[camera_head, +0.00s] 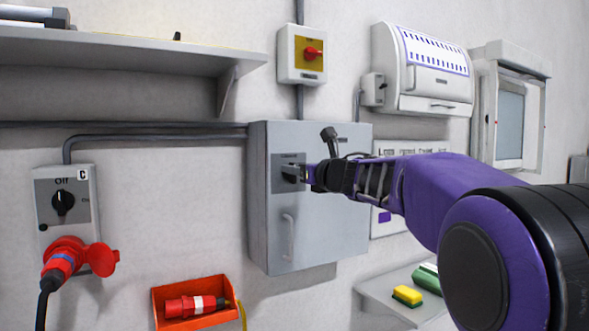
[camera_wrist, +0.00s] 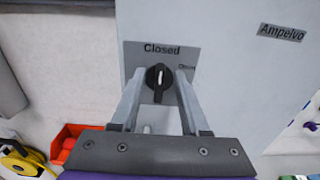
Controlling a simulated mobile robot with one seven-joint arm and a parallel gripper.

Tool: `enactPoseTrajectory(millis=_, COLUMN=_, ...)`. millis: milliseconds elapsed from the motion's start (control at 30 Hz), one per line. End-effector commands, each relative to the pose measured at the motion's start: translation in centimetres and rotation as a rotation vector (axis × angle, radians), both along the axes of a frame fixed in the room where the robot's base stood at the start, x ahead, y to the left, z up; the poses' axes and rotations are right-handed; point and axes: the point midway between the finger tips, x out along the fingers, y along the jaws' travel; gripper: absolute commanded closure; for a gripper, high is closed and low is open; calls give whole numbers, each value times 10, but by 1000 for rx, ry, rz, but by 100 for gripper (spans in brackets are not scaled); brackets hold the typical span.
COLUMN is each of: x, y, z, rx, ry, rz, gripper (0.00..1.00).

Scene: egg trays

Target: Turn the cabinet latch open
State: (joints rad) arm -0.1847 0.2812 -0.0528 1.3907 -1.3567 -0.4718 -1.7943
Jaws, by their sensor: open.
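The grey cabinet (camera_head: 327,232) hangs on the wall, its door shut, with a pale vertical handle (camera_head: 287,236) low on the front. Its latch is a black rotary knob (camera_wrist: 159,77) on a grey plate (camera_wrist: 134,52) marked "Closed", with a smaller, unclear label at the right. The knob's bar stands about vertical in the wrist view. My gripper (camera_head: 294,172) is at the latch plate, and in the wrist view its open fingers (camera_wrist: 158,84) stand left and right of the knob, with gaps showing. In the head view the gripper hides the knob.
A shelf (camera_head: 110,55) is at upper left. A switch box (camera_head: 302,54) with a red knob is above the cabinet. An orange bin (camera_head: 190,318) with a red plug is below left. A small ledge (camera_head: 375,290) with sponges is at lower right.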

Motion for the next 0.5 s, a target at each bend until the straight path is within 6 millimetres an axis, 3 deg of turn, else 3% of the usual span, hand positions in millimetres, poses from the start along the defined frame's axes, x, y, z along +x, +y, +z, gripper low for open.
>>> enactPoseTrajectory(millis=200, x=0, y=0, z=0, rx=0, ry=0, rz=0, gripper=57)
enactPoseTrajectory(millis=433, x=0, y=0, z=0, rx=0, ry=0, rz=0, gripper=98)
enactPoseTrajectory(millis=500, x=0, y=0, z=0, rx=0, ry=0, rz=0, gripper=100)
